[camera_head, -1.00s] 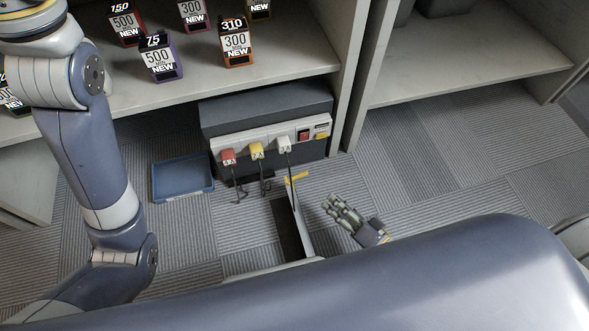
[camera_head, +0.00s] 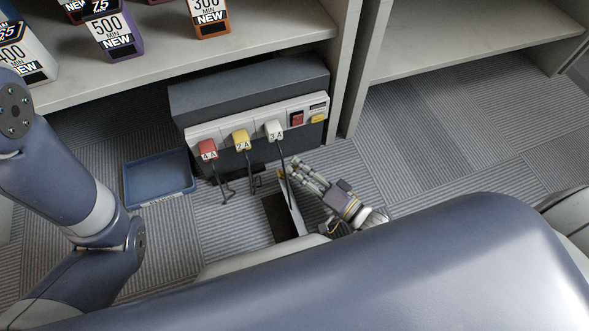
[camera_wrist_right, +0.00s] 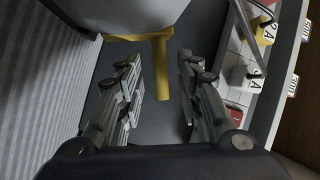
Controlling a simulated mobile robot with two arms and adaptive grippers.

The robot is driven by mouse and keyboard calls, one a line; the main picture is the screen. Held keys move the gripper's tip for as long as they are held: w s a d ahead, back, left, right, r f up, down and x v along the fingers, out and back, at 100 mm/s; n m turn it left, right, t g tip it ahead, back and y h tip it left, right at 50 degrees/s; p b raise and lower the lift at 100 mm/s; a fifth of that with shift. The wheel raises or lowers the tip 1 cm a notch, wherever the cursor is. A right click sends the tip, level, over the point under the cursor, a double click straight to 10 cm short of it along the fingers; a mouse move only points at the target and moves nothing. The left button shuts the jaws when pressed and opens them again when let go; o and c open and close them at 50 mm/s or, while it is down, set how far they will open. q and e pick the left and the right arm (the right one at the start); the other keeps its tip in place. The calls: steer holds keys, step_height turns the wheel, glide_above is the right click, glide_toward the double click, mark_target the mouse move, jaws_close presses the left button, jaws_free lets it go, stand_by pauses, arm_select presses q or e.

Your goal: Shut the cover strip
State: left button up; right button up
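The cover strip is most likely the narrow, pale-edged panel (camera_head: 295,212) standing out in front of the grey socket box, with a dark area on its left. A yellow tab (camera_head: 282,174) is at its far end. The right wrist view shows the yellow tab (camera_wrist_right: 160,68) hanging from a yellow-edged grey part. My right gripper (camera_head: 294,170) is at the tab's right in the head view. In the wrist view its fingers (camera_wrist_right: 160,80) are apart on either side of the tab, with gaps visible. The panel's near end is hidden by my body. My left gripper is out of view.
The socket box (camera_head: 250,95) holds red, yellow and white plugs (camera_head: 274,131) with hanging cables, a red switch (camera_head: 297,118) and a yellow button (camera_head: 318,118). A blue tray (camera_head: 160,180) lies left on the carpet. A shelf (camera_head: 180,60) with boxes overhangs the socket box. Carpet at right is clear.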

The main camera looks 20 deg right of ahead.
steer(key=shift+b+x, duration=0.3)
steer(key=shift+x, duration=0.75)
steer(key=shift+d, duration=0.1)
steer(key=shift+c, duration=0.3)
jaws_close()
